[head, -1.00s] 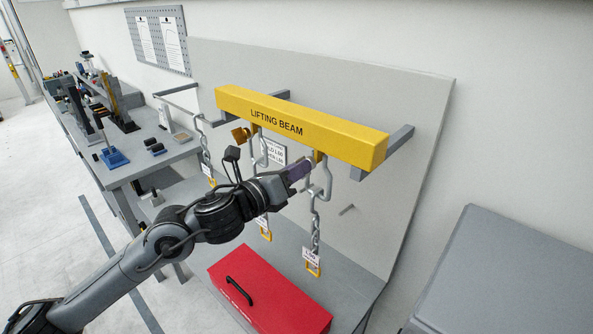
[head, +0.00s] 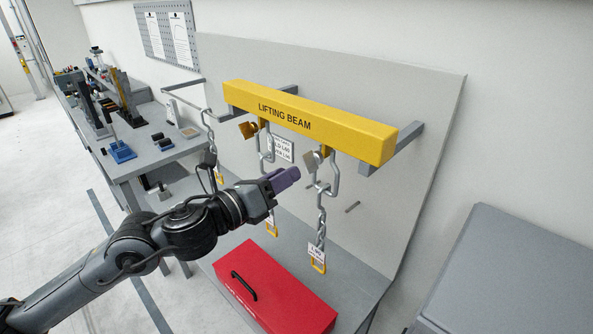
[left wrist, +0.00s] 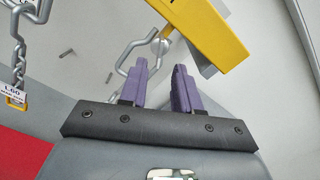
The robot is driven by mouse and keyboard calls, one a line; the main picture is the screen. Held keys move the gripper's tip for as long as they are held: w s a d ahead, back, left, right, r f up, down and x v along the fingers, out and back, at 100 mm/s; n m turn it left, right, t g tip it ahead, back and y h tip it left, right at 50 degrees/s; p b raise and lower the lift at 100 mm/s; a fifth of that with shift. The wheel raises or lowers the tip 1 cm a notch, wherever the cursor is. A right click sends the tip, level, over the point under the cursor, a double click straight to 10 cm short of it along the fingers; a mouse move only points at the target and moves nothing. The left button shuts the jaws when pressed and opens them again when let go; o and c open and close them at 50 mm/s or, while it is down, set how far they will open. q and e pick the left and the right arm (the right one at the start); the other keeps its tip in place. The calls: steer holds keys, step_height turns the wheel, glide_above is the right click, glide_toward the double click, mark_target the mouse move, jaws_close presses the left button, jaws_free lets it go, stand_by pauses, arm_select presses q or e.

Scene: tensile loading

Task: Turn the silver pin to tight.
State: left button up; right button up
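The silver pin (head: 311,163) shows its flat grey head at the upper shackle (head: 334,180) under the right part of the yellow lifting beam (head: 310,120). In the left wrist view the rounded silver pin end (left wrist: 160,46) lies just beyond the fingertips, beside the shackle (left wrist: 130,55). I cannot tell how tightly it is seated. My left gripper (head: 285,180) has purple fingers and sits a little below and left of the pin, apart from it. In the left wrist view its fingers (left wrist: 160,76) are spread with nothing between them. My right gripper is in neither view.
A gold-headed pin (head: 249,129) sits at the beam's left shackle. A tagged chain (head: 321,218) hangs below the right shackle. A red box (head: 275,290) lies below on the grey bench. A grey peg (head: 352,207) juts from the back panel (head: 420,150).

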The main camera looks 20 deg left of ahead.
arm_select(q)
steer(key=shift+b+v, duration=0.3)
steer(key=shift+v, duration=1.9)
steer(key=shift+f, duration=0.1)
steer(key=s+d+f+n+g, duration=0.1)
steer(key=s+d+f+n, duration=0.2)
steer(key=f, duration=0.6)
steer(key=s+d+f+n+g, duration=0.2)
steer(key=s+d+f, duration=0.15)
steer(key=f, duration=0.45)
steer(key=s+d+f+n+g, duration=0.1)
steer(key=s+d+f+n, duration=0.2)
steer(key=f, duration=0.6)
steer(key=s+a+f+n+g+y, duration=0.3)
steer(key=s+a+f+n+g, duration=0.15)
steer(key=s+f+n, duration=0.6)
steer(key=s+a+f+n+g+y, duration=0.3)
steer(key=s+f+n+g, duration=0.3)
steer(key=n, duration=0.7)
step_height(320, 180, up, 29)
steer(key=s+t+p, duration=0.1)
steer(key=p, duration=2.6)
steer(key=shift+s+f+n+p, duration=0.15)
steer(key=shift+s+n+p, duration=0.15)
steer(key=shift+n, duration=0.15)
